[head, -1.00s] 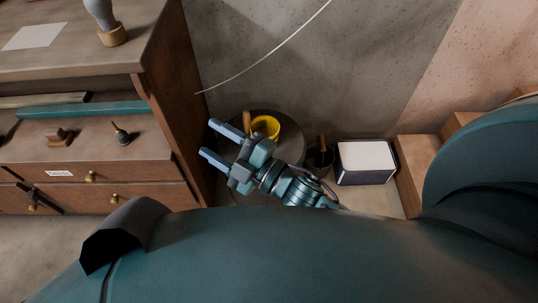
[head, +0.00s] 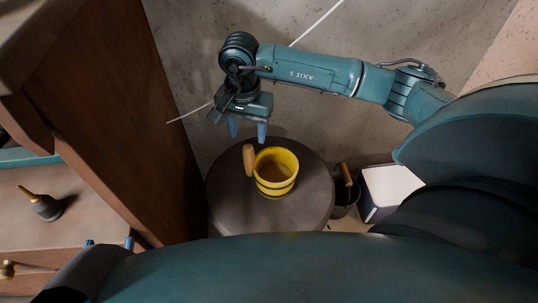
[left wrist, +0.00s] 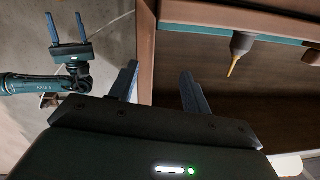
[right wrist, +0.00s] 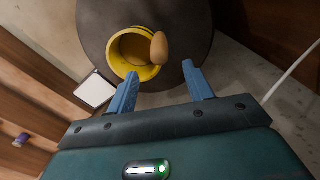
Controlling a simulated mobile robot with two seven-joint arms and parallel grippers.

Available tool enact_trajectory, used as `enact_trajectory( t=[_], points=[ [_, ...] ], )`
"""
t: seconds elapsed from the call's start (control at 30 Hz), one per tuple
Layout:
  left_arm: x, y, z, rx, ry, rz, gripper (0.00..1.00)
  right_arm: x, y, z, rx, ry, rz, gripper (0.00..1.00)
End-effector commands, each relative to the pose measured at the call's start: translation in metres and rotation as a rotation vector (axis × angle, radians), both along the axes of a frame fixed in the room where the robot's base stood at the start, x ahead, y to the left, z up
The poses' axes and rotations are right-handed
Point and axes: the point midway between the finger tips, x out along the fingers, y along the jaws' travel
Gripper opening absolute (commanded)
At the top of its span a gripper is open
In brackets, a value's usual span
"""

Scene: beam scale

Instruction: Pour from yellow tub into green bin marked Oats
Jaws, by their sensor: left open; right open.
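The yellow tub (head: 275,182) with a wooden handle (head: 249,160) stands upright on a round dark stool (head: 315,205). Its inside looks brownish. My right gripper (head: 248,133) is open and empty, pointing down just beyond the tub, apart from it. In the right wrist view the tub (right wrist: 150,73) and its handle (right wrist: 159,47) lie ahead of the open fingers (right wrist: 159,74). I see no green bin marked Oats.
A tall brown cabinet side (head: 115,95) stands left of the stool. A dark bucket (head: 343,200) and a white-topped box (head: 392,190) stand to its right. A dark tool with a yellow tip (head: 42,205) is on the left surface. A pale cord hangs behind my right arm.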

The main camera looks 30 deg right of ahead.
Motion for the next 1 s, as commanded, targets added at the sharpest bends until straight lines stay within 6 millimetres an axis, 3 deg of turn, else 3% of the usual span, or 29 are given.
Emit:
enact_trajectory(
  t=[0.03,0.2,0.47,0.7,1.0],
  points=[
    [0.000,-0.001,-0.002,0.000,-0.016,-0.004,0.48,-0.001,0.001,-0.014,0.003,0.005,-0.001,0.51],
    [0.000,-0.003,-0.001,-0.003,-0.067,-0.016,0.48,-0.001,0.002,-0.043,0.006,0.004,0.000,0.51],
    [0.000,-0.005,-0.001,-0.008,-0.104,-0.025,0.48,-0.001,0.002,-0.063,0.007,0.003,-0.002,0.51],
    [-0.002,-0.011,-0.001,-0.015,-0.189,-0.052,0.48,-0.001,0.001,-0.099,0.008,0.003,-0.001,0.51],
    [-0.003,-0.012,0.002,-0.020,-0.212,-0.060,0.48,-0.001,0.001,-0.106,0.007,0.001,-0.002,0.51]
  ],
)
